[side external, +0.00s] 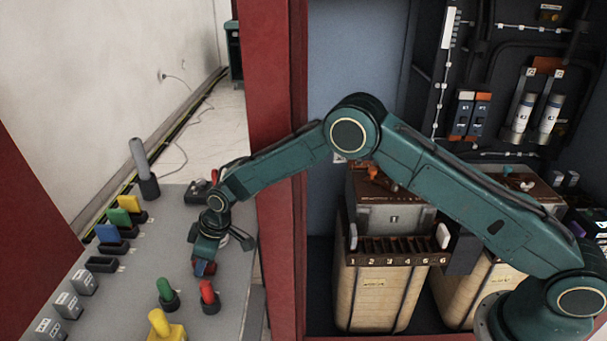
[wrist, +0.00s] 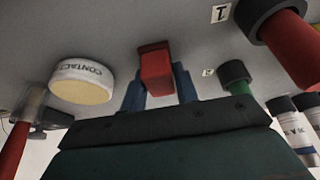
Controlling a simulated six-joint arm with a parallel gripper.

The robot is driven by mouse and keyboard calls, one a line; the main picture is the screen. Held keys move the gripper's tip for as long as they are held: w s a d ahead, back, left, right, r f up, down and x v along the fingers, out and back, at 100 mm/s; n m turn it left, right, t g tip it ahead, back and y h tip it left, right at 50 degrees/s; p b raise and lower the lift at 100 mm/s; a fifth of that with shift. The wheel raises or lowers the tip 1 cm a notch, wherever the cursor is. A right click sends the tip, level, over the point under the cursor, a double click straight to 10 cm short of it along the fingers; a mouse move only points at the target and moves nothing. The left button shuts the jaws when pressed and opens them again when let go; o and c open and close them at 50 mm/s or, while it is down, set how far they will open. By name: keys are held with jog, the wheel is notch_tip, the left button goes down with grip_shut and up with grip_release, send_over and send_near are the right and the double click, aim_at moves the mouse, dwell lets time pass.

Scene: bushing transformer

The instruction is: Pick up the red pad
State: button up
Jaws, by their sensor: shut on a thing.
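The red pad (wrist: 155,72) is a small red block in the middle of the wrist view, between the two blue fingers of my gripper (wrist: 158,88). My gripper is shut on it. In the side view my gripper (side external: 204,267) points down at the right part of the grey bench, and a little red of the pad (side external: 210,268) shows at its fingers. Most of the pad is hidden there. I cannot tell whether the pad touches the bench top.
The grey bench (side external: 140,290) carries a row of yellow (side external: 129,204), green (side external: 119,218) and blue (side external: 107,234) pads in black holders, plus an empty holder (side external: 102,264). A green peg (side external: 165,289) and red peg (side external: 207,291) stand close by. A white round "CONTACT" container (wrist: 82,82) is left of the pad.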

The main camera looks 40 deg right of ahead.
notch_tip(320, 180, up, 20)
dwell(0.9)
dwell(0.3)
jog(key=shift+o, duration=1.3)
jog(key=shift+c, duration=0.9)
jog(key=shift+s, duration=0.15)
